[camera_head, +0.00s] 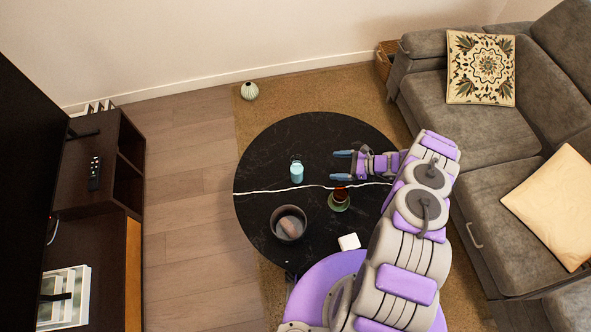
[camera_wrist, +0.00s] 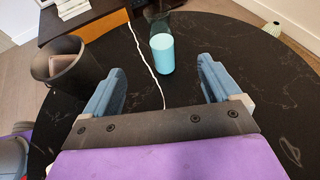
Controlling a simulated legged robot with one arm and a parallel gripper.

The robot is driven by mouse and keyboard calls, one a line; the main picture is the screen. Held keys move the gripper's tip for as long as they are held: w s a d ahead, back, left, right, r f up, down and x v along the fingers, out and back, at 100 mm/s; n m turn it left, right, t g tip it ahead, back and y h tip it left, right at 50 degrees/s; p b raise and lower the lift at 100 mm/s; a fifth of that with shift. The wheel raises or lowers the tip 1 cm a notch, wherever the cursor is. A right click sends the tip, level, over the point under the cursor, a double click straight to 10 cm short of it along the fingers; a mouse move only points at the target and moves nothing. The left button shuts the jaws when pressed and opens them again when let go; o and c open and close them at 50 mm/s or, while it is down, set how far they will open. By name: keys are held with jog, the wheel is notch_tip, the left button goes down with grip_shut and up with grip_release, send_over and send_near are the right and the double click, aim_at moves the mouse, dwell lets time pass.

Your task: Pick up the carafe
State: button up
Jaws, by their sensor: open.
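The carafe (camera_head: 297,172) is light blue with a darker, see-through-looking top and stands upright on the black round table (camera_head: 300,130). In the wrist view the carafe (camera_wrist: 162,55) stands ahead of my gripper, in line with the space between the fingers. My gripper (camera_head: 342,165) is open and empty, to the right of the carafe and apart from it, pointing left over the table. Both blue fingers of my gripper (camera_wrist: 161,82) show in the wrist view, spread wide with nothing between them.
A dark pot (camera_head: 281,229) stands at the table's front left; it also shows in the wrist view (camera_wrist: 68,68). A cup on a green saucer (camera_head: 340,207) sits just below my gripper in the picture. A white block (camera_head: 349,242) lies near the front edge. The table's back is clear.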

aim_at(303, 170)
jog(key=shift+m+t, duration=0.3)
jog(key=shift+m, duration=0.1)
jog(key=shift+s+d+f+b+x, duration=0.2)
jog(key=shift+f+b+x, duration=0.45)
jog(key=shift+x, duration=2.4)
jog(key=shift+s+d+f+b+x, duration=0.15)
jog(key=shift+f+b+x, duration=0.55)
jog(key=shift+x, duration=2.3)
jog(key=shift+s+d+f+b+x, duration=0.2)
jog(key=shift+b+x, duration=0.75)
jog(key=shift+x, duration=2.1)
jog(key=shift+w+a+f, duration=0.2)
jog(key=shift+w+a, duration=0.05)
jog(key=shift+a, duration=0.25)
jog(key=c, duration=1.4)
